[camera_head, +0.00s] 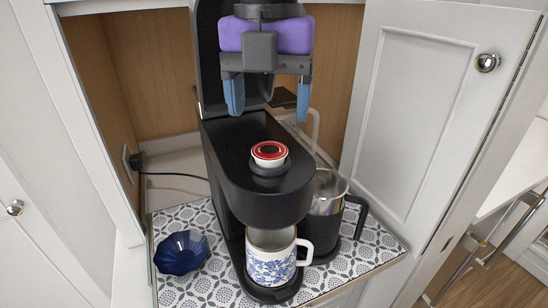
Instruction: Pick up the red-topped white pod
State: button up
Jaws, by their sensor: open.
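The red-topped white pod (269,153) sits upright in the round holder on top of the black coffee machine (262,206). Its red lid faces up and its white side shows above the holder's rim. My gripper (269,104) is above and behind the pod in the picture, with its two blue fingers pointing down. It is open and empty, with a clear gap between the fingers. The fingers do not appear to touch the pod or the machine. The lower part of the pod is hidden in the holder.
A blue-and-white mug (270,266) stands under the machine's spout. A glass-and-black jug (327,197) stands close on the right. A dark blue bowl (181,252) sits on the patterned mat (212,290) at left. The machine's raised lid is behind my gripper. The cabinet door (415,105) stands open at right.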

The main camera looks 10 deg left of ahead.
aim_at(269, 151)
jog(key=shift+f, duration=3.4)
jog(key=shift+c, duration=0.2)
